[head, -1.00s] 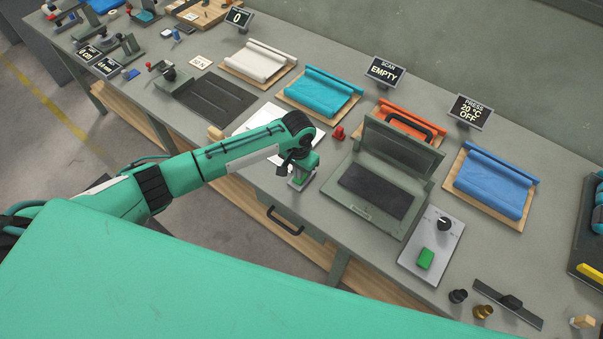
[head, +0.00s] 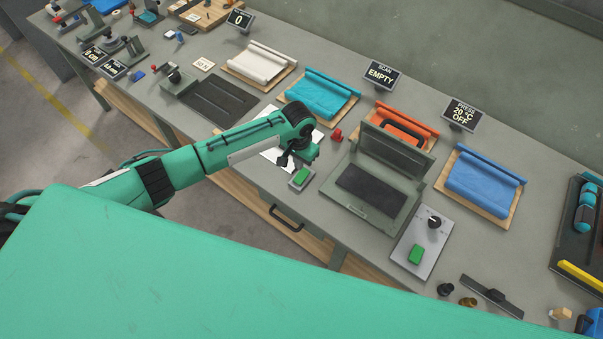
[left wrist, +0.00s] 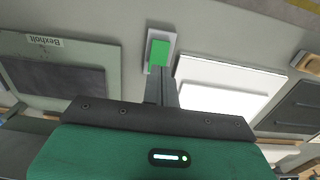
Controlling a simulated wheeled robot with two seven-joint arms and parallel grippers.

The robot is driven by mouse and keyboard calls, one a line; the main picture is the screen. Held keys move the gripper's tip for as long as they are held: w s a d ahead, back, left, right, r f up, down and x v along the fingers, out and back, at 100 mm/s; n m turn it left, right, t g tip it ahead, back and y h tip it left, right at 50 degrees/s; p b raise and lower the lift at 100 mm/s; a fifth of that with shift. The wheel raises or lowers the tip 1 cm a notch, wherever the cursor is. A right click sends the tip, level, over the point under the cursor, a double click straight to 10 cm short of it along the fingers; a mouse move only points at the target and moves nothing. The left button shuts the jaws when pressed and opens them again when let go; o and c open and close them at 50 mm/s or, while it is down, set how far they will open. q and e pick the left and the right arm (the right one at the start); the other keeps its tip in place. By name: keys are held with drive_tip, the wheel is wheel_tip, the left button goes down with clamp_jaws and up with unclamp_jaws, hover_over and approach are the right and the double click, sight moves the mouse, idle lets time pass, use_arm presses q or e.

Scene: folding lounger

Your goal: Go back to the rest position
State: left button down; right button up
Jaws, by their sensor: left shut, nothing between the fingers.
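My left gripper (head: 285,160) is shut and empty above the bench, close to a small grey box with a green button (head: 301,176). In the left wrist view the closed fingers (left wrist: 161,80) point toward the green button (left wrist: 159,53). In the head view the button shows uncovered just in front of the gripper. A white board (left wrist: 225,82) lies beside the button box and is partly hidden behind my arm in the head view. My right gripper is not in view.
To the right stands an open press (head: 390,165), with a control panel (head: 416,245) in front of it. Rolled cloths on boards, such as the teal one (head: 320,95), line the back. A drawer handle (head: 286,219) sticks out below.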

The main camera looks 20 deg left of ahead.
use_arm(q)
drive_tip(key=shift+f, duration=0.1)
idle(0.3)
drive_tip(key=s+d+r+m+t+h, duration=0.1)
drive_tip(key=s+d, duration=0.3)
drive_tip(key=s, duration=0.3)
drive_tip(key=s+d+r+h, duration=0.1)
drive_tip(key=s+d+h, duration=0.1)
drive_tip(key=s+d, duration=0.3)
drive_tip(key=s+a+r+n+t+y, duration=0.15)
drive_tip(key=s+a+r, duration=0.25)
drive_tip(key=s+a, duration=0.45)
drive_tip(key=s+a+r+n+t+y, duration=0.15)
drive_tip(key=s+a+r, duration=0.25)
drive_tip(key=s+a, duration=0.4)
wheel_tip(320, 180, down, 38)
drive_tip(key=s+d+g+b, duration=0.1)
drive_tip(key=s+g+b, duration=0.1)
drive_tip(key=b, duration=0.5)
drive_tip(key=s+a+f+b, duration=0.1)
drive_tip(key=s+f+b, duration=0.1)
drive_tip(key=s+f, duration=0.7)
drive_tip(key=s+a+f+g+b, duration=0.1)
drive_tip(key=s+a+f+b, duration=0.1)
drive_tip(key=s+f, duration=0.7)
wheel_tip(320, 180, down, 7)
drive_tip(key=shift+s+a+r+b, duration=0.15)
drive_tip(key=shift+s+b, duration=0.2)
drive_tip(key=shift+b, duration=0.2)
